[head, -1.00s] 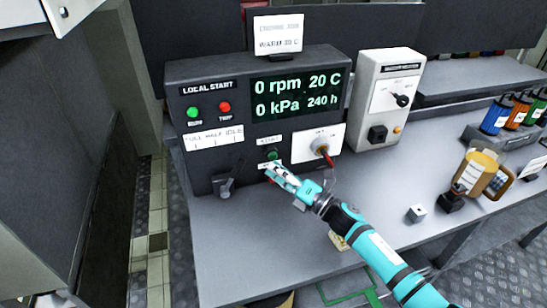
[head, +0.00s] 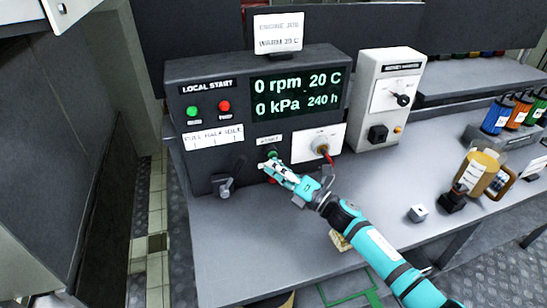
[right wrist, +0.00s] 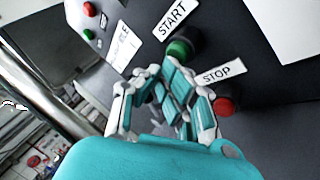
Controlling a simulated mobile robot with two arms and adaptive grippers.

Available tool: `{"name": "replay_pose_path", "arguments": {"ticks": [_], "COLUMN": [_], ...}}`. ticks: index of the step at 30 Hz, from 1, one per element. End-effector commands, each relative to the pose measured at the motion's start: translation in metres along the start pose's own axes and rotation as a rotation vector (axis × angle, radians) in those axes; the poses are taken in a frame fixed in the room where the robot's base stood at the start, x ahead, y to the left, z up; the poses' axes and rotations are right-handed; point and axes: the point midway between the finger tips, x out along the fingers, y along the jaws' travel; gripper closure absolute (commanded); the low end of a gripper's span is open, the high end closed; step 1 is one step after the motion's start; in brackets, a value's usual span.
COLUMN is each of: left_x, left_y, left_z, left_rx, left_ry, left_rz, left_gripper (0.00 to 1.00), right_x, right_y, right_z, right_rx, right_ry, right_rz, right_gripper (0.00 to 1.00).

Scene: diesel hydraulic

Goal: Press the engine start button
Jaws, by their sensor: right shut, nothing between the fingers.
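The green start button (head: 271,154) is on the front of the dark local start panel (head: 180,120), under a START label. In the right wrist view the green button (right wrist: 180,48) shows just beyond my fingertips. My right gripper (head: 266,165) is shut and empty, with its tips close in front of and just below the button. I cannot tell if they touch it. The red stop button (right wrist: 223,106) is beside the fingers in the right wrist view, next to a STOP label. The display reads 0 rpm and 0 kPa. My left gripper is not in view.
A dark lever (head: 223,185) is left of my gripper. A key switch with a red tag (head: 321,147) is right of the start button. A white selector box (head: 388,98) stands farther right.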

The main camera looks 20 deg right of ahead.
Motion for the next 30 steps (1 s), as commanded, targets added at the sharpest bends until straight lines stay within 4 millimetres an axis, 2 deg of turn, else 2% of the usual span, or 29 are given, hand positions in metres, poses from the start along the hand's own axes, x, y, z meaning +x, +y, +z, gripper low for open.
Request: {"name": "replay_pose_path", "arguments": {"ticks": [30], "left_x": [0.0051], "left_y": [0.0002], "left_z": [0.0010], "left_rx": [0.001], "left_ry": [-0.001], "left_rz": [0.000], "left_gripper": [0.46], "right_x": [0.0068], "right_y": [-0.0032], "right_z": [0.0037], "right_rx": [0.000], "right_ry": [0.000], "right_rz": [0.000], "right_gripper": [1.00]}}
